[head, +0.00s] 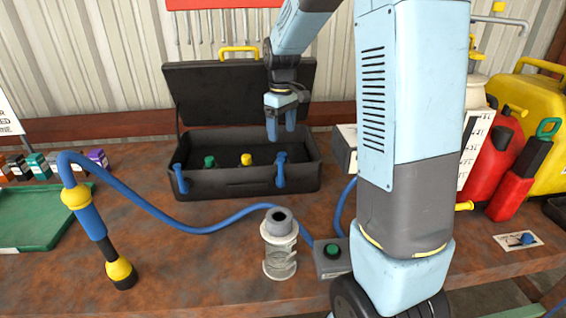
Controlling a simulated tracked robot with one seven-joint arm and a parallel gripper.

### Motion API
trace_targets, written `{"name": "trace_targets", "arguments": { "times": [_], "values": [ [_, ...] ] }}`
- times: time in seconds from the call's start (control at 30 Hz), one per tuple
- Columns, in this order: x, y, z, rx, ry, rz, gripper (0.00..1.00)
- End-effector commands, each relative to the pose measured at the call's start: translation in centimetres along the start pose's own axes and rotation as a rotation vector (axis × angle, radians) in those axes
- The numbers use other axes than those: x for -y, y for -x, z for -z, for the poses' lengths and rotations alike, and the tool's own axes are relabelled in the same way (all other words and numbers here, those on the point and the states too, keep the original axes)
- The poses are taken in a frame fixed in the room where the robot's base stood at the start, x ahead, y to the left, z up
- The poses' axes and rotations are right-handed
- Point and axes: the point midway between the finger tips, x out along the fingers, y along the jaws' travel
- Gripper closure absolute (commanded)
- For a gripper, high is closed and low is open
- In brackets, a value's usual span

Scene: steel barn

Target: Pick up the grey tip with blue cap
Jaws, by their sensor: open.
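In the head view, the open black case (245,183) stands on the bench with small capped pieces inside. A green cap (210,161) and a yellow cap (246,159) show. In line with them at the right is a small blue top (281,156), which looks like the blue-capped tip. It overlaps the case's blue right latch, and I cannot see its grey part. My gripper (281,133) hangs above the right part of the case, just over the blue top. Its blue fingers point down, apart and empty.
The case's raised lid (240,95) stands behind my gripper. A blue hose (150,205) crosses the bench in front. A grey cylinder (280,252) and a box with a green button (332,256) stand nearer.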

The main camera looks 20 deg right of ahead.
Motion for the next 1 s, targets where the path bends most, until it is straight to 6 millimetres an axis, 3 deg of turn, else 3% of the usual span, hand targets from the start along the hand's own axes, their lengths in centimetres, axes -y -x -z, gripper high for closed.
{"name": "trace_targets", "arguments": {
  "times": [0.2,0.47,0.8,1.0],
  "values": [
    [0.0,-3.3,0.0,0.001,0.000,0.000,0.25],
    [0.1,-4.8,-0.1,0.001,0.000,0.000,0.25],
    [0.3,-8.9,-0.3,0.000,0.001,0.000,0.25],
    [0.3,-9.5,-0.3,-0.001,0.001,-0.001,0.25]
  ]
}}
